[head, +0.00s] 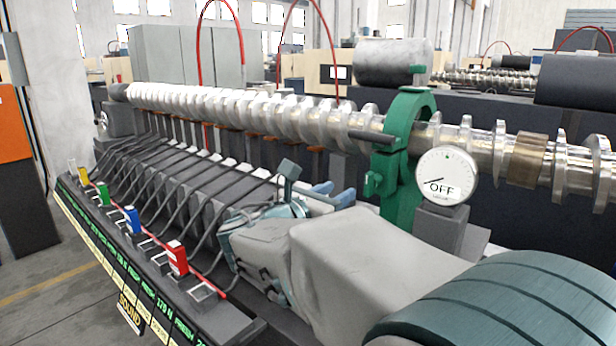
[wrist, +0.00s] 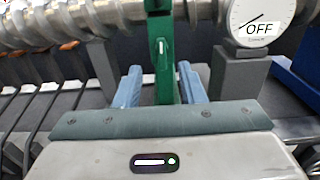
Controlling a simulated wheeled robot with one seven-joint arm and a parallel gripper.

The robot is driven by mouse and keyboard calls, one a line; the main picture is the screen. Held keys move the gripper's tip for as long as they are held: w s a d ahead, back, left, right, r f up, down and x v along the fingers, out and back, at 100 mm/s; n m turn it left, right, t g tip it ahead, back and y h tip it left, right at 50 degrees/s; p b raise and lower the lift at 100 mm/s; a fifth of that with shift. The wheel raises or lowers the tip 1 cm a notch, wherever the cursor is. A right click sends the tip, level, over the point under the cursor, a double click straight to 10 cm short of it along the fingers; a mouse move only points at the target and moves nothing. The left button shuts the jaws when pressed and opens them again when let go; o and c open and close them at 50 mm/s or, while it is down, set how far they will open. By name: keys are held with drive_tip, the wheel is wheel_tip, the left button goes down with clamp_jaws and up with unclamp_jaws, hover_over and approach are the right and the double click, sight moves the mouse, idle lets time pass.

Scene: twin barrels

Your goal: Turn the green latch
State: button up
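A green ring-shaped clamp (head: 424,103) stands around the long metal screw. A small green latch (head: 372,183) sticks out low on its left side, below a dark handle (head: 371,135). In the wrist view the latch (wrist: 162,48) shows upright with a pale slot, straight ahead and above the fingertips. My gripper (head: 336,193) has light blue fingers and is to the left of the latch in the head view. In the wrist view my gripper (wrist: 160,82) is open, its fingers well apart with nothing held. The green post shows between and beyond them.
A white dial reading OFF (head: 447,176) stands on a grey post just right of the clamp. The ribbed metal screw (head: 250,110) runs across above. A panel with yellow, green, blue and red switches (head: 178,258) lies at the left. Dark bent rods (head: 150,180) line the machine.

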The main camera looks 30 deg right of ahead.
sight(367, 176)
drive_tip(key=x, duration=1.3)
drive_tip(key=shift+d, duration=0.2)
clamp_jaws()
